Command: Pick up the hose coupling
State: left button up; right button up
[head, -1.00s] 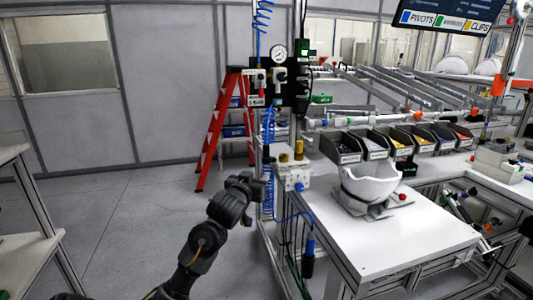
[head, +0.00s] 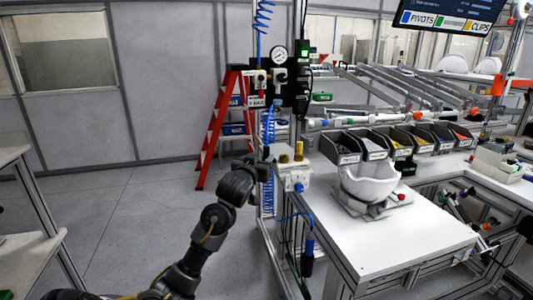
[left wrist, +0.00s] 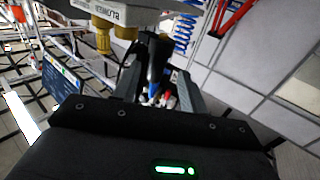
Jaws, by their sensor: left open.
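A hose end with a blue collar and black body, which looks like the hose coupling (head: 308,246), hangs from a blue hose below the bench's left edge. My left gripper (head: 281,152) is up by the brass fittings at the bench's back left corner, well above that hanging end. In the left wrist view the left gripper (left wrist: 158,78) is open. A blue and black piece (left wrist: 154,66) shows between or beyond its fingers; I cannot tell whether it is the same coupling, or whether anything touches it. My right gripper is out of view.
Brass fittings (head: 299,150) stand on a white regulator box (head: 293,178) close to the gripper. A white helmet shell (head: 370,183) sits in a fixture on the bench (head: 400,240). Labelled bins (head: 375,146) stand behind it.

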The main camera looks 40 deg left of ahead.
aim_at(265, 154)
pick_arm(q)
jog(key=p+x, duration=0.1)
jog(key=x, duration=0.3)
jog(key=shift+w, duration=0.35)
jog(key=shift+s, duration=0.1)
jog(key=shift+c, duration=0.2)
grip_shut()
